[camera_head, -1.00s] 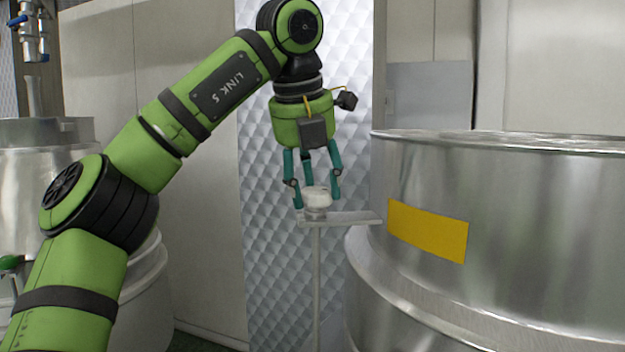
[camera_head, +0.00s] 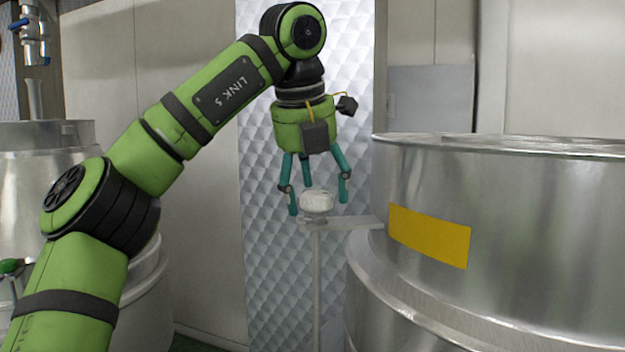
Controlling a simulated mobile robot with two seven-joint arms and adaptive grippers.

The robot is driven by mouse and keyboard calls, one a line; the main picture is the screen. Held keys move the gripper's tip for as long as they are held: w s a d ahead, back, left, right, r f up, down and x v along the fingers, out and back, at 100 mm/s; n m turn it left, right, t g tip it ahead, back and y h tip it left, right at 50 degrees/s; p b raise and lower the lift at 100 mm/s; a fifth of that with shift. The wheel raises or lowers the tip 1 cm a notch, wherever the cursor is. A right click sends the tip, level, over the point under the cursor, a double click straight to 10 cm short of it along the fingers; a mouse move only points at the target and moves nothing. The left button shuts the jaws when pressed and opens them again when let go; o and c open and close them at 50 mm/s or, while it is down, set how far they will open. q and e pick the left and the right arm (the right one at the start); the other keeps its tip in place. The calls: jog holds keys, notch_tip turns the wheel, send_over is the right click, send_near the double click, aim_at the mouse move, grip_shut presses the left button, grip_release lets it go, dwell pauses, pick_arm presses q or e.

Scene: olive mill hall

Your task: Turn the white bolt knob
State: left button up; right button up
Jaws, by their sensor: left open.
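The white bolt knob (camera_head: 316,202) is a small round white cap on a grey metal bracket (camera_head: 352,223), in the middle of the head view. My left gripper (camera_head: 318,202) points down over the knob with its teal fingers spread open. One finger is to the left of the knob and one to the right, with a visible gap on the right side. A third finger shows behind, above the knob. My right gripper does not show.
A large steel vat (camera_head: 560,230) with a yellow label (camera_head: 430,237) stands close on the right, touching or near the bracket's end. A thin post (camera_head: 316,290) stands under the bracket. A quilted metal panel (camera_head: 270,270) is behind. More steel vessels (camera_head: 25,180) stand at the left.

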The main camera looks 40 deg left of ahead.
pick_arm(q)
jog(key=v, duration=0.7)
jog(key=shift+r, duration=0.1)
dwell(0.4)
